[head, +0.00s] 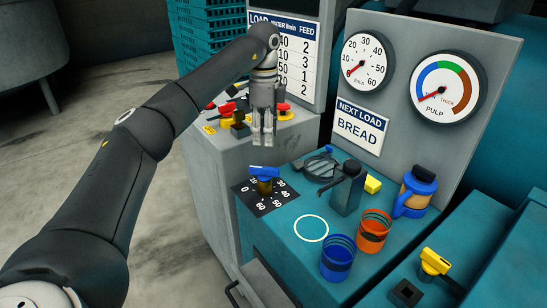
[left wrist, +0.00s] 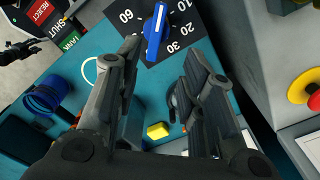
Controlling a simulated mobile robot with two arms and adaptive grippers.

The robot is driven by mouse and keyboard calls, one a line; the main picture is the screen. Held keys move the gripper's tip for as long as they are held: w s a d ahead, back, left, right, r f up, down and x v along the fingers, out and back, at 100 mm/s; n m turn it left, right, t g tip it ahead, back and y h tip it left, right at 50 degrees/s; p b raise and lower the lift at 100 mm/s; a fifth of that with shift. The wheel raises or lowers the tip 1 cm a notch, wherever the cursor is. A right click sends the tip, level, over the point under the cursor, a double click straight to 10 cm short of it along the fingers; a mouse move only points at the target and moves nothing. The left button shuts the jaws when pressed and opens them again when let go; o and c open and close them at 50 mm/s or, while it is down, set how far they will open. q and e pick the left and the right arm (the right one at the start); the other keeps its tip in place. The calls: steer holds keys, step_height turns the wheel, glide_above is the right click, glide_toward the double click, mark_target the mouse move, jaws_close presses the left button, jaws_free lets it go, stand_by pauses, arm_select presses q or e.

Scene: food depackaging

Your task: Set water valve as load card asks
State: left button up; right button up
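The water valve (head: 263,171) has a blue bar handle on a black dial plate (head: 264,205) numbered 0 to 60. In the left wrist view the handle (left wrist: 156,32) has its white mark toward the unseen 0 end, past 60. My left gripper (head: 263,140) points down above and behind the valve, apart from it. In the left wrist view its fingers (left wrist: 165,85) are spread and empty. The load card (head: 358,125) reads NEXT LOAD BREAD. The load table (head: 288,60) lists water and feed numbers; my arm hides its row names. The water gauge (head: 367,62) needle sits at 0.
A pulp gauge (head: 445,88) is beside it. A white ring (head: 311,228) marks clear bench.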

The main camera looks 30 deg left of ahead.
arm_select(q)
glide_above(264, 167)
steer(key=f, duration=0.5)
steer(key=shift+s, duration=0.35)
steer(key=f, duration=0.4)
steer(key=shift+w+d+f+p, duration=0.1)
steer(key=shift+w+p, duration=0.2)
steer(key=shift+f, duration=0.5)
jaws_close()
arm_select(e)
steer(key=shift+s+a+r, duration=0.1)
steer(key=shift+s+r, duration=0.25)
steer(key=shift+s, duration=0.5)
